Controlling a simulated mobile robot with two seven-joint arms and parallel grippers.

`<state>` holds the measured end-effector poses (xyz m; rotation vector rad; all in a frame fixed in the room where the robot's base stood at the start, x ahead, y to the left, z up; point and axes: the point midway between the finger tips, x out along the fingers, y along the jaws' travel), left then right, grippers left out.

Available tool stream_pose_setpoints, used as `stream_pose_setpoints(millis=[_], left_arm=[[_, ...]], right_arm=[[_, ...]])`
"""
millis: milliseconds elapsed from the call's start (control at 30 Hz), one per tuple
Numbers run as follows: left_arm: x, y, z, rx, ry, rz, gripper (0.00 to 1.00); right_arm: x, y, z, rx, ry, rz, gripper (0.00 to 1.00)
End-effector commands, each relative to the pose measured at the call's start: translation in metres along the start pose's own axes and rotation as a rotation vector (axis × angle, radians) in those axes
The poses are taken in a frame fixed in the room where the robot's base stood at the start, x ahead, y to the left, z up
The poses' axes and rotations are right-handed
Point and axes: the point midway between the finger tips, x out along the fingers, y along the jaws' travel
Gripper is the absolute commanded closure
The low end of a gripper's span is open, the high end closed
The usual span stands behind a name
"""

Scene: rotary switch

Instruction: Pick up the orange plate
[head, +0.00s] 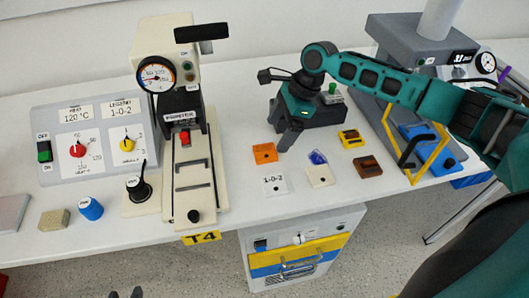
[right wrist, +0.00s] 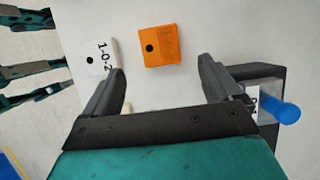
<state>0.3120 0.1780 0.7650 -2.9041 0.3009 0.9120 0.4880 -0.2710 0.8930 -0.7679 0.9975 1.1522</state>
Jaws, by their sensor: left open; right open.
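The orange plate (head: 264,153) lies flat on the white table, just behind the white plate marked 1-0-2 (head: 274,185). In the right wrist view the orange plate (right wrist: 168,45) has a dark round hole and lies beyond the fingertips, roughly between their lines. My right gripper (head: 277,110) is open and empty, above the table behind the orange plate and apart from it. Its two fingers also show in the right wrist view (right wrist: 163,78). My left gripper (head: 125,293) shows only as fingertips at the bottom edge of the head view, open and away from the plate.
Beside the orange plate lie a blue piece (head: 317,157), a cream plate (head: 320,176), a yellow plate (head: 351,138) and a brown plate (head: 367,166). A press with a gauge (head: 158,73) stands to the left. A dark box with a green button (head: 333,97) is close to my right gripper.

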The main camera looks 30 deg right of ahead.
Motion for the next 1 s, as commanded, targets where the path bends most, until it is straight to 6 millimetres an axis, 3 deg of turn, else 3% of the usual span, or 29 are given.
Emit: stream_pose_setpoints(millis=[233, 500, 800, 1000], left_arm=[[0.002, 0.001, 0.003, 0.000, -0.001, 0.001, 0.57], [0.006, 0.001, 0.007, 0.001, 0.001, 0.002, 0.57], [0.008, 0.000, 0.002, 0.002, 0.012, 0.001, 0.57], [0.008, 0.000, 0.002, 0.002, 0.012, 0.001, 0.57]], right_arm=[[0.021, 0.000, 0.000, -0.002, -0.001, 0.000, 0.08], [0.059, 0.000, 0.001, -0.002, 0.000, -0.001, 0.08], [0.065, 0.000, 0.001, -0.003, 0.000, -0.002, 0.08], [0.064, 0.000, 0.001, -0.003, 0.000, -0.002, 0.27]])
